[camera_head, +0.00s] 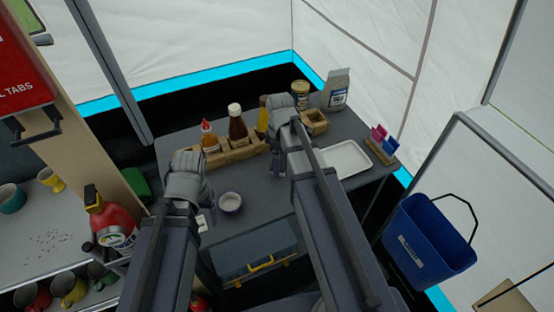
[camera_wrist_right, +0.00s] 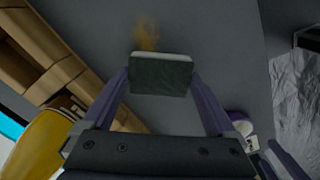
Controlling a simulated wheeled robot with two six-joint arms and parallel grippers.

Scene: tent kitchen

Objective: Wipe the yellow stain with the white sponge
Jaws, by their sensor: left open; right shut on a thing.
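The white sponge (camera_wrist_right: 162,60) is in my right gripper (camera_wrist_right: 162,82) in the right wrist view. Its dark grey-green side faces the camera and a pale edge shows along the top. The yellow stain (camera_wrist_right: 146,35) is an orange-yellow smear on the grey counter, just beyond the sponge's upper edge; the sponge may cover part of it. My left gripper (camera_head: 186,185) is open, at the counter's left side.
A wooden rack (camera_head: 232,156) with sauce bottles stands along the back of the counter (camera_head: 258,190). A purple-rimmed bowl (camera_head: 230,203) stands right of my left gripper. A white tray (camera_head: 346,160) lies to the right. A blue bucket (camera_head: 430,245) is beyond the counter's right edge.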

